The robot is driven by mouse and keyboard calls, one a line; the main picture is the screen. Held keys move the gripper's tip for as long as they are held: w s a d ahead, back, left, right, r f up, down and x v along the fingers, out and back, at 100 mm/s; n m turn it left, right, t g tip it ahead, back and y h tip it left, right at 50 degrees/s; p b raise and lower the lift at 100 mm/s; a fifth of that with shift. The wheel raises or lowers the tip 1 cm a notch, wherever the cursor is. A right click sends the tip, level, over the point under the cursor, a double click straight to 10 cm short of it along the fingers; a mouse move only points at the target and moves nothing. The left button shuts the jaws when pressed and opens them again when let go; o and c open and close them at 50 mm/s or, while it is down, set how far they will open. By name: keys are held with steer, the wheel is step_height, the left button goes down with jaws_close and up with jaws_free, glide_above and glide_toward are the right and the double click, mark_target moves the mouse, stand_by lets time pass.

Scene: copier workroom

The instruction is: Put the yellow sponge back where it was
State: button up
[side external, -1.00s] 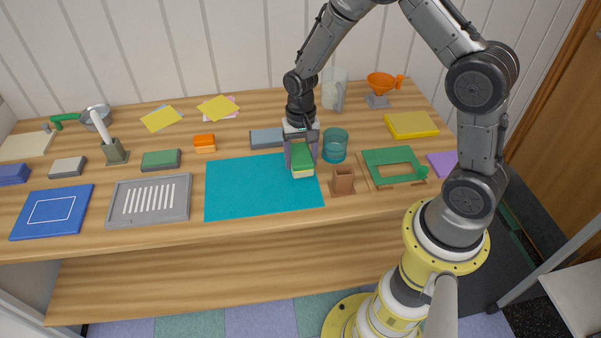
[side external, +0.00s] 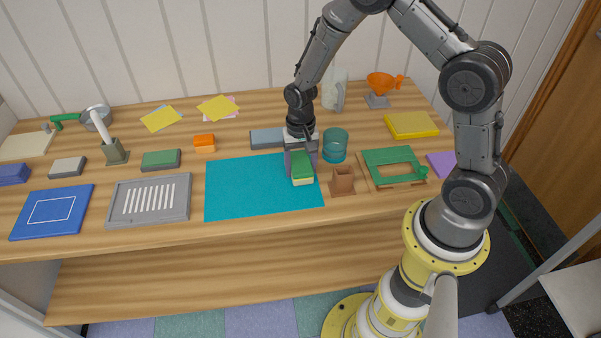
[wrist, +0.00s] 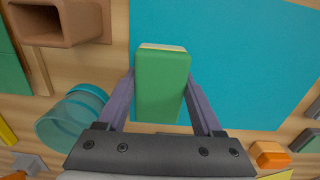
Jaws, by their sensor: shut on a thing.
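The sponge (side external: 302,170) has a green top layer and a pale yellow layer beneath. My gripper (side external: 301,163) is shut on it, with one finger along each long side. In the wrist view the sponge (wrist: 161,85) sits between the two fingers of my gripper (wrist: 161,100), its pale yellow edge showing at the far end. It is over the right part of the teal mat (side external: 245,190). I cannot tell whether its underside touches the mat.
A brown square holder (side external: 343,181) and a green frame on a wooden board (side external: 390,183) stand to the right. A teal glass (side external: 335,145) is close beside my gripper. A grey-blue block (side external: 265,139) lies behind the mat. The mat's left part is clear.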

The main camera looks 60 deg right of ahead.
steer(key=shift+f, duration=0.35)
steer(key=o, duration=1.4)
steer(key=shift+c, duration=0.2)
steer(key=shift+r, duration=0.1)
step_height(320, 180, up, 14)
steer(key=shift+w+d+f, duration=0.1)
steer(key=shift+f, duration=0.1)
